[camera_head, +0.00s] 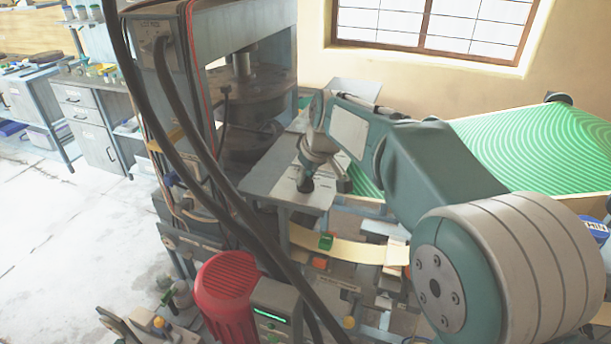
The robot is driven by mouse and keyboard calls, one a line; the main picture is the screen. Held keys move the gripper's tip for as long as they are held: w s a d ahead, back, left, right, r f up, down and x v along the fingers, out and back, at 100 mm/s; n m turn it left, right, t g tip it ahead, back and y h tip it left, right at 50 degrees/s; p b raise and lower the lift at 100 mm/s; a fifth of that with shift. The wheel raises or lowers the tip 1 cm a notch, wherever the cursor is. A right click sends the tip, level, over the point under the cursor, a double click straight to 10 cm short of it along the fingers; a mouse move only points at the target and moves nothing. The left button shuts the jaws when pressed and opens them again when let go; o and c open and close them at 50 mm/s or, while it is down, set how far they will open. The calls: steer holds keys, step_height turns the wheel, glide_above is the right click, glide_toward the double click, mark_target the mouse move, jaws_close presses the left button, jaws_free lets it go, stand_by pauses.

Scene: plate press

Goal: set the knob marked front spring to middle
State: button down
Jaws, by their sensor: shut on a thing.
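A grey panel (265,174) juts out from the front of the press at waist height, with small labels that I cannot read. A dark knob (305,184) shows on it, right at the end of my gripper (312,172). My gripper points down over the panel and is shut on the knob. The jaws and wrist hide part of the knob, so its pointer and setting cannot be seen. I cannot make out the words front spring anywhere.
The press (245,95) stands behind the panel. Thick black cables (205,165) hang at its left. Below are a yellowish curved strip (345,247), a red motor (226,290) and a small box with a green display (277,312). A green ridged surface (535,150) lies right. The floor at left is clear.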

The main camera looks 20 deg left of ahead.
steer(key=shift+f+m, duration=0.1)
steer(key=shift+m, duration=0.2)
steer(key=m+h, duration=0.1)
steer(key=m, duration=0.1)
steer(key=m+t, duration=0.1)
steer(key=m, duration=0.2)
steer(key=shift+a+h, duration=0.1)
steer(key=shift+h, duration=0.3)
steer(key=m+h, duration=0.1)
steer(key=m, duration=0.2)
steer(key=m+h, duration=0.1)
steer(key=m, duration=0.2)
steer(key=shift+t, duration=0.4)
steer(key=shift+s, duration=0.1)
steer(key=c, duration=0.7)
jaws_free()
steer(key=shift+o, duration=0.2)
steer(key=shift+a, duration=0.1)
